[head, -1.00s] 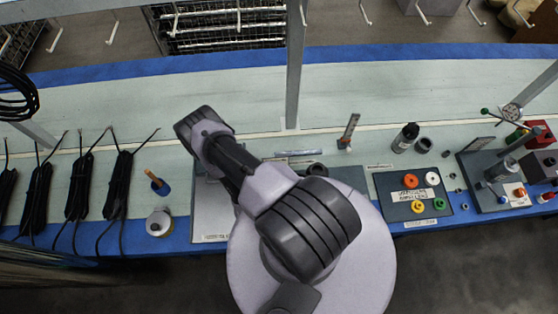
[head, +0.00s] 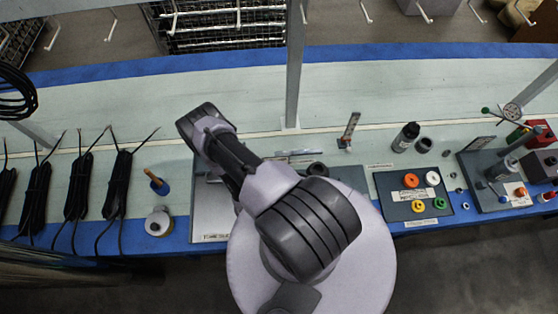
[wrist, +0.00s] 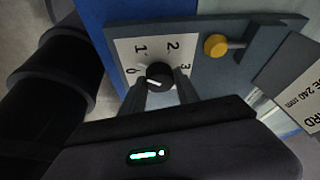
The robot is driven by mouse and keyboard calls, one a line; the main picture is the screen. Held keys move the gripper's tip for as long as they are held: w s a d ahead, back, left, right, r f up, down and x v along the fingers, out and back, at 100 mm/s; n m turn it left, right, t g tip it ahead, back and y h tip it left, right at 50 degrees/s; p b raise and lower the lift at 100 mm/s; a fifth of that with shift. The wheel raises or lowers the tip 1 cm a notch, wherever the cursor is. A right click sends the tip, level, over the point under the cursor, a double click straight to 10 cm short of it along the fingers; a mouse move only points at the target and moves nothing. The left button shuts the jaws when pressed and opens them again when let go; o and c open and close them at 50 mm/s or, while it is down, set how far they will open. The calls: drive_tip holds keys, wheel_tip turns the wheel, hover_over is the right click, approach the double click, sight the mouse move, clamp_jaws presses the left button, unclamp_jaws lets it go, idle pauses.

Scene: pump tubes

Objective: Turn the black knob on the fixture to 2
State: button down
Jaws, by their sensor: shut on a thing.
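The black knob (wrist: 159,75) shows in the wrist view, in front of a white dial plate (wrist: 128,50) marked 0, 1, 2 and 3. A short white line shows on the knob's face, on its lower left side; I cannot tell exactly which number it points to. The dial plate is on a dark grey fixture (wrist: 195,75). My gripper (wrist: 160,82) has one finger on each side of the knob and is shut on it. In the head view my own arm hides the gripper and the knob.
A yellow knob (wrist: 215,45) sticks out of the fixture right of the dial. A labelled grey part (wrist: 295,85) is at the wrist view's right. In the head view, a board with coloured rings (head: 392,210) and a black bottle (head: 405,137) stand to the right.

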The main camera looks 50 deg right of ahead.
drive_tip(key=m+y+b, duration=0.1)
drive_tip(key=m, duration=0.1)
drive_tip(key=m+g+b, duration=0.1)
drive_tip(key=m+b, duration=0.1)
drive_tip(key=m, duration=0.1)
drive_tip(key=shift+w+d+f+y, duration=0.15)
drive_tip(key=shift+f+y, duration=0.05)
drive_tip(key=shift+y, duration=0.2)
drive_tip(key=m+b, duration=0.2)
drive_tip(key=m+y+b, duration=0.1)
drive_tip(key=m+b, duration=0.1)
drive_tip(key=shift+d+f+m+g+y, duration=0.1)
drive_tip(key=shift+d+m+g+y, duration=0.05)
drive_tip(key=shift+m+g+y, duration=0.15)
drive_tip(key=m+y+b, duration=0.1)
drive_tip(key=m+b, duration=0.2)
drive_tip(key=shift+m, duration=0.3)
drive_tip(key=shift+d+r+m+t+y, duration=0.15)
drive_tip(key=shift+m+y, duration=0.25)
drive_tip(key=shift+m, duration=0.5)
drive_tip(key=shift+r+m+t+y, duration=0.15)
drive_tip(key=shift+m+t+y, duration=0.2)
drive_tip(key=shift+m, duration=0.55)
drive_tip(key=c, duration=0.9)
unclamp_jaws()
